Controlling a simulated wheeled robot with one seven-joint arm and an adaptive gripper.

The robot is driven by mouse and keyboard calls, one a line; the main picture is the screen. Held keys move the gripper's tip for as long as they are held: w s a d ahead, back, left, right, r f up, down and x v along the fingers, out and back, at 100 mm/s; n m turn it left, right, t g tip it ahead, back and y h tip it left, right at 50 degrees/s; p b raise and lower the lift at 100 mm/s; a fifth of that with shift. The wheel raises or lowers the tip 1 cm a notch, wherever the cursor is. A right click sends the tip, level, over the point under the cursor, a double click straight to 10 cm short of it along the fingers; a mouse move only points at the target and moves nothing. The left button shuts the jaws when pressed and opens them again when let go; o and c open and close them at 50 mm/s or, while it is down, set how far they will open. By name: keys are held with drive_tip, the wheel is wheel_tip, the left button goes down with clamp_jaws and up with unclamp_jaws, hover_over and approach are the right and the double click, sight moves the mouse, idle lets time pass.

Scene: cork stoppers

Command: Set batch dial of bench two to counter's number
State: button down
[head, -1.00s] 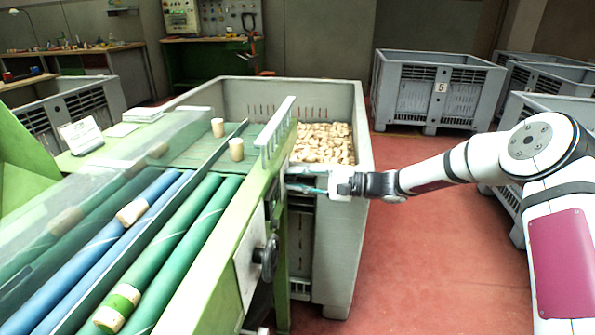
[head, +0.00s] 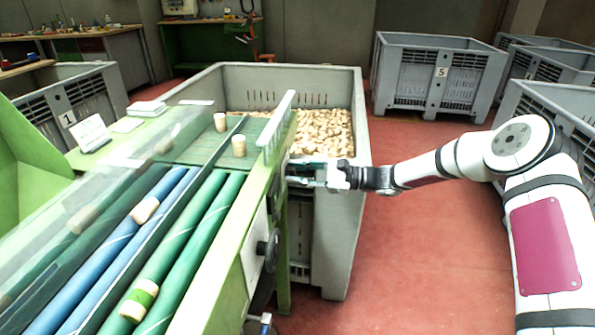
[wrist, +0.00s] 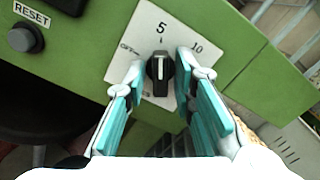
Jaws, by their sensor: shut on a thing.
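In the wrist view a black dial knob (wrist: 160,72) sits on a white plate (wrist: 146,24) fixed to a green panel. The plate reads 5 at the top, 10 at the right and what looks like OFF at the left; another mark below is partly hidden by a finger. The knob's white line stands about upright, in line with the 5. My gripper (wrist: 161,70) has its teal fingers closed on either side of the knob. In the head view my gripper (head: 312,176) is at the right side of the green sorting machine; the dial is hidden there. No counter number is readable.
The machine's rollers (head: 190,245) carry several corks. A grey bin of corks (head: 345,230) stands behind my gripper. A bin marked 5 (head: 410,95) is farther back. Red floor (head: 420,250) is open at the right.

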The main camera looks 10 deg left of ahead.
drive_tip(key=shift+w, duration=0.1)
idle(0.3)
drive_tip(key=c, duration=1.6)
unclamp_jaws()
drive_tip(key=shift+c, duration=0.2)
drive_tip(key=d, duration=1.2)
drive_tip(key=shift+s, duration=0.25)
